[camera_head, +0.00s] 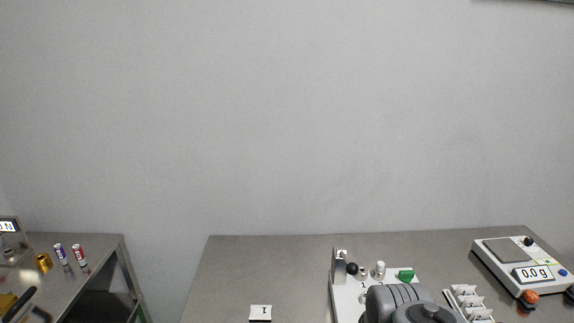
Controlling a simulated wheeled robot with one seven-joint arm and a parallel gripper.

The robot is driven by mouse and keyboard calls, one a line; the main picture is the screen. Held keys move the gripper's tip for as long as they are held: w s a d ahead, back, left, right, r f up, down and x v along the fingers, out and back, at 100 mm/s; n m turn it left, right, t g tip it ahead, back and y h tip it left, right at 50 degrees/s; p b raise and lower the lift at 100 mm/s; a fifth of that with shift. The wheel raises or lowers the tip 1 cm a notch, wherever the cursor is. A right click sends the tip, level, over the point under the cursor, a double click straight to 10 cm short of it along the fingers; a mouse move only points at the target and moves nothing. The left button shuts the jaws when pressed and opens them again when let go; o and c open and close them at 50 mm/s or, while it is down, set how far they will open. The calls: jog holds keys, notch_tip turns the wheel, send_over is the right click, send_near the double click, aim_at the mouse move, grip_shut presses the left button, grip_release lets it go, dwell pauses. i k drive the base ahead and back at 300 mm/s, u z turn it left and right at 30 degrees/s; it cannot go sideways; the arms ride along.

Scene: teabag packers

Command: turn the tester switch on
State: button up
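A device at the left edge has a small display (7,227) whose visible part reads like "0N". It looks like a tester, but the frame cuts it off and I cannot make out a switch on it. A white board (345,300) on the middle table carries a metal upright (339,266), a black knob (352,268), a pale post (379,270) and a green block (405,275). I cannot tell whether any of these is the tester switch. My grey arm (395,300) covers part of the board. My gripper is not in view.
A scale (510,252) reading 0.0 g stands at the right, beside a white rack (466,298). A small card (260,312) lies at the front. The left table (95,247) holds small cylinders (79,254) and a brass piece (43,262). A gap separates the tables.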

aim_at(405, 276)
jog(key=u, duration=0.1)
jog(key=k, duration=1.15)
jog(key=z, duration=0.6)
jog(key=i, duration=1.7)
jog(key=u, duration=0.5)
